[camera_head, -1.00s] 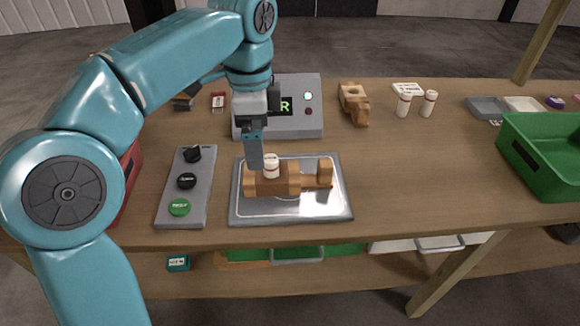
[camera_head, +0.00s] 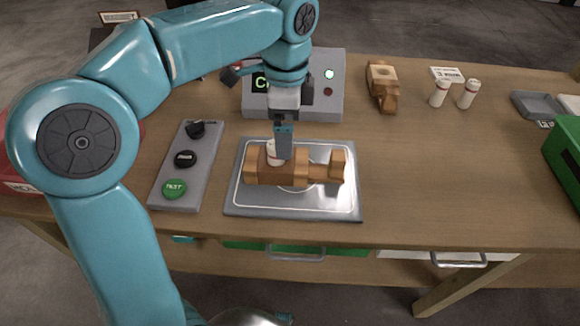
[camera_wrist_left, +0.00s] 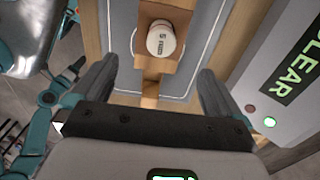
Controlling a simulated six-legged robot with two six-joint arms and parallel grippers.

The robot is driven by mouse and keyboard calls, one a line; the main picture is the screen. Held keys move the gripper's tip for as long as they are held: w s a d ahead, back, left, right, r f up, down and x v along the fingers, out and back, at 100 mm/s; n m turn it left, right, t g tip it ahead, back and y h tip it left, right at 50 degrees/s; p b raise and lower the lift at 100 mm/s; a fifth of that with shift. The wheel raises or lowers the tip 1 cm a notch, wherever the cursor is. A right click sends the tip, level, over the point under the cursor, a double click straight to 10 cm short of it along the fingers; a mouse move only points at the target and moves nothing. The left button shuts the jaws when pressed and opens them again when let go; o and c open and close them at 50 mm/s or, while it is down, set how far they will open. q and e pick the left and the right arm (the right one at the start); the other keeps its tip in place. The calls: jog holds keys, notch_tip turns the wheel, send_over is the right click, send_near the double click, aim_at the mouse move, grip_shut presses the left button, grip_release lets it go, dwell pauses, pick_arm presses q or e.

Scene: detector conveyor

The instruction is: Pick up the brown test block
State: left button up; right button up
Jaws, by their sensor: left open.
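A brown wooden block (camera_head: 315,173) with a stepped shape lies on the metal tray (camera_head: 240,208) in the head view. A white cylinder (camera_head: 271,152) stands in its left part. A second brown wooden block (camera_head: 382,88) lies further back to the right. My left gripper (camera_head: 284,152) points down over the block on the tray, just right of the white cylinder. In the wrist view its two fingers are apart and empty, with the block (camera_wrist_left: 152,87) and white cylinder (camera_wrist_left: 162,38) beyond them. Whether they touch the block is unclear. My right gripper is not shown.
A grey detector box (camera_head: 325,103) with a lit green lamp stands behind the tray. A button panel (camera_head: 180,160) lies to its left. Two white cylinders (camera_head: 454,94) stand at the back right. A green bin (camera_head: 565,160) is at the right edge. Tabletop right of the tray is clear.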

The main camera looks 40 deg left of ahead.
aim_at(296, 163)
pick_arm(q)
notch_tip(296, 163, down, 3)
jog(key=shift+d+f, duration=0.1)
jog(key=shift+f, duration=0.05)
jog(key=shift+s+f+b, duration=0.1)
jog(key=shift+f+b, duration=0.25)
jog(key=shift+f, duration=0.2)
notch_tip(296, 163, down, 4)
jog(key=shift+d+b, duration=0.1)
jog(key=shift+b, duration=0.4)
jog(key=shift+f, duration=0.4)
jog(key=c, duration=1.2)
